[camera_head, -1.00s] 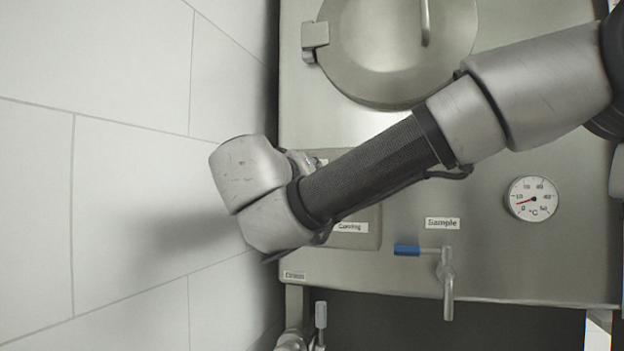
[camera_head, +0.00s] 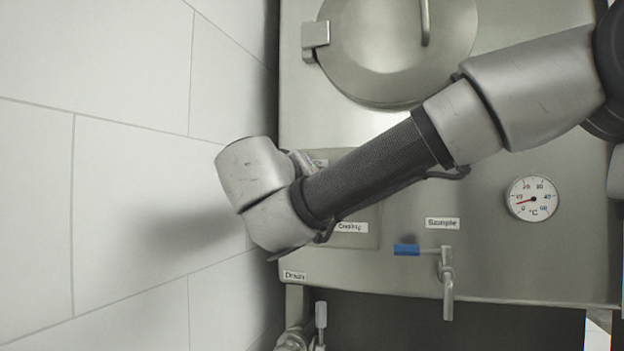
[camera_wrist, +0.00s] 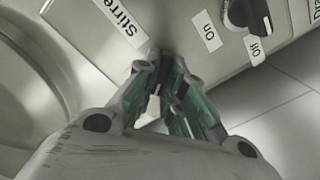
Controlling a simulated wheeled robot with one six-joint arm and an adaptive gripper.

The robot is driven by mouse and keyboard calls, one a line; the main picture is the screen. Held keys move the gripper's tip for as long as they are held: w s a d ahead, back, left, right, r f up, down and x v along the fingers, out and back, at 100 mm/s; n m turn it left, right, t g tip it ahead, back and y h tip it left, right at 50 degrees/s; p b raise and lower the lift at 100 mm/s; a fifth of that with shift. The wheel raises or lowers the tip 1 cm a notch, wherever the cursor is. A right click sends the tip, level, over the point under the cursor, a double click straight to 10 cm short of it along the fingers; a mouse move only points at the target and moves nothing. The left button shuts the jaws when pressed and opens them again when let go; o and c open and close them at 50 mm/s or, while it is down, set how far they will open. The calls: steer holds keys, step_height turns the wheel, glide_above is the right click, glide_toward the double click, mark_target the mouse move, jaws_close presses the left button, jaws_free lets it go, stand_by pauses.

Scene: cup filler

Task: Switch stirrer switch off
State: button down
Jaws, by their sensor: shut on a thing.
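In the wrist view, my gripper (camera_wrist: 167,62) reaches the steel panel beside the label reading "Stirre…" (camera_wrist: 119,20). Its green-lined fingers are drawn together at the tips and shut on the stirrer switch, which they mostly hide. The switch's on or off position cannot be made out. An "On" label (camera_wrist: 207,32) and an "Off" label (camera_wrist: 254,47) lie to the right of the fingertips. In the head view my wrist and forearm cover the gripper and the switch.
A black knob (camera_wrist: 247,12) sits beside the "Off" label. The head view shows a round lid (camera_head: 395,50), a thermometer dial (camera_head: 532,199), a blue-handled sample tap (camera_head: 447,280) and a "Cooling" label (camera_head: 350,228). A tiled wall (camera_head: 130,200) stands close at left.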

steer(key=n, duration=1)
steer(key=shift+a+f+n, duration=0.1)
steer(key=shift+f+n, duration=0.1)
steer(key=shift+n, duration=0.1)
stand_by(0.4)
steer(key=c, duration=1.5)
jaws_free()
steer(key=v, duration=1.2)
